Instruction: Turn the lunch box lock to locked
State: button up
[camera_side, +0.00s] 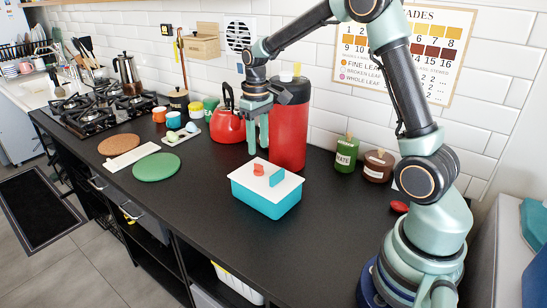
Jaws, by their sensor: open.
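The lunch box (262,203) is teal with a white lid (284,190) and sits on the black counter near the middle of the view. On the lid are a small red-orange knob (258,170), which looks like the lock, and a blue upright piece (277,177) to its right. I cannot tell which way the lock is turned. My gripper (257,136) hangs above and behind the box with its fingers pointing down. It is open and empty, apart from the lid and the lock.
A tall red canister (290,125) stands close behind the box, beside my gripper. A red kettle (228,124) is to the left. A green round mat (157,167) lies farther left. Green (346,153) and brown (378,166) jars stand right. The counter in front is clear.

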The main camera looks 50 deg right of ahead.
aim_at(259, 164)
notch_tip(259, 164, down, 6)
jog(key=shift+r, duration=0.1)
dwell(0.4)
grip_shut()
